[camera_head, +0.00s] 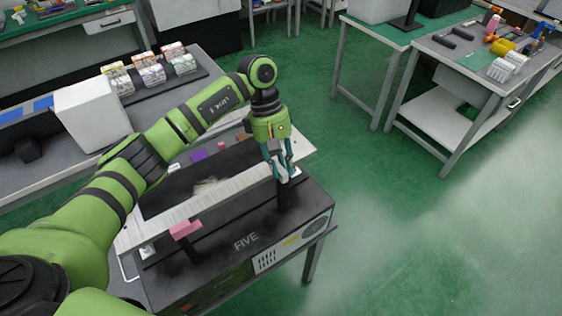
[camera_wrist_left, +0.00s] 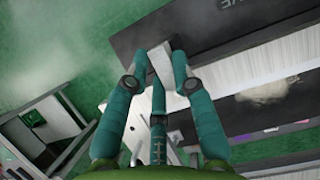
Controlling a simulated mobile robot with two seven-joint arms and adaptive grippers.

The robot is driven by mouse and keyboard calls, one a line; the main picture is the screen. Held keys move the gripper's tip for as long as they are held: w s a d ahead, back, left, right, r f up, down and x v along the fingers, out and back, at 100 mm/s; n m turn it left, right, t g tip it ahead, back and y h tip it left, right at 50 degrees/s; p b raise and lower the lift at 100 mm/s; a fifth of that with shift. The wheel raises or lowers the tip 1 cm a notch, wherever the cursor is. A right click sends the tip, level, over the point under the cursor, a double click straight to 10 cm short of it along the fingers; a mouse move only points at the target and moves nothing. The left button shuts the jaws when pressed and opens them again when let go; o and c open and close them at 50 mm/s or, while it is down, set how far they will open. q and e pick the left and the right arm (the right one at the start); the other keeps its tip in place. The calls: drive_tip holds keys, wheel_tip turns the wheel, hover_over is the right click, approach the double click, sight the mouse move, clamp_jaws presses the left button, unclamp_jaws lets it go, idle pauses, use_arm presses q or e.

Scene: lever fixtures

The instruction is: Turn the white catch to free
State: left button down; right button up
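The white catch (camera_head: 281,168) sits at the right end of the black fixture box (camera_head: 235,243), on a dark post. My left gripper (camera_head: 286,172) reaches down over it with its fingers on either side. In the left wrist view the pale block of the catch (camera_wrist_left: 160,38) lies between the fingertips (camera_wrist_left: 159,55), close to both. Whether the fingers press on it cannot be told. The fingers partly hide the catch in the head view. My right gripper is in neither view.
A pink lever part (camera_head: 185,229) stands on the left of the same box, marked FIVE. A long pale bar (camera_head: 215,200) runs behind it. A bench with several stacked packs (camera_head: 150,75) is at the back left. Green floor (camera_head: 430,240) is clear at right.

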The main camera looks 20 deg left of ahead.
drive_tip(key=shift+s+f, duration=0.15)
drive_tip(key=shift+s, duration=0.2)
